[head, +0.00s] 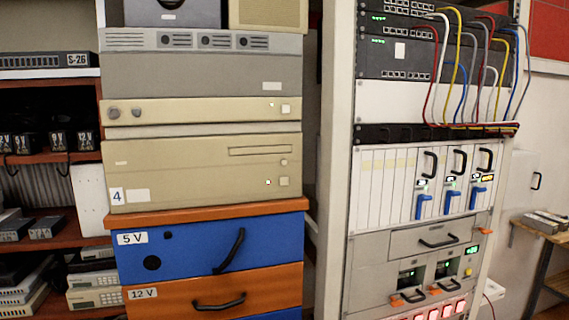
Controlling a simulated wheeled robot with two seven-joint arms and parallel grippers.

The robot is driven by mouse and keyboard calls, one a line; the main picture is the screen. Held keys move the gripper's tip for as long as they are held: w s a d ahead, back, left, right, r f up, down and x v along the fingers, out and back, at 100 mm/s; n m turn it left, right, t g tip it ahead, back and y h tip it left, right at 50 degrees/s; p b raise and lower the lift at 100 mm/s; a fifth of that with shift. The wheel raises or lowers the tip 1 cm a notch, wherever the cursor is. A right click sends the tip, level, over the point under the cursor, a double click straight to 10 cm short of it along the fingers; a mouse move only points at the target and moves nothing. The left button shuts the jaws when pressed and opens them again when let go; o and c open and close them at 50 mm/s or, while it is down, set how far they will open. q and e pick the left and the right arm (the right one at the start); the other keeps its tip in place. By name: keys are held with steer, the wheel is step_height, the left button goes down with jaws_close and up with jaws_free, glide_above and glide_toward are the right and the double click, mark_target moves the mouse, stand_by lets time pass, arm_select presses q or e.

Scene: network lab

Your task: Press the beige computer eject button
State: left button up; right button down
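A beige computer (190,175) lies flat on the orange top of a drawer cabinet. Its front carries a "4" label at the lower left and a long dark drive slot (260,150) at the upper right. A small button (284,162) sits just below the slot's right end. A larger square button (284,181) is lower down, with a small red light to its left. Another, thinner beige unit (200,110) with a square button at its right lies above it. Neither of my grippers is in view.
A grey unit (200,75) and more boxes are stacked on top. The cabinet (190,250) below has blue and orange drawers with black handles. A white rack post (335,160) and cabled network rack stand to the right. Shelves with power adapters are at the left.

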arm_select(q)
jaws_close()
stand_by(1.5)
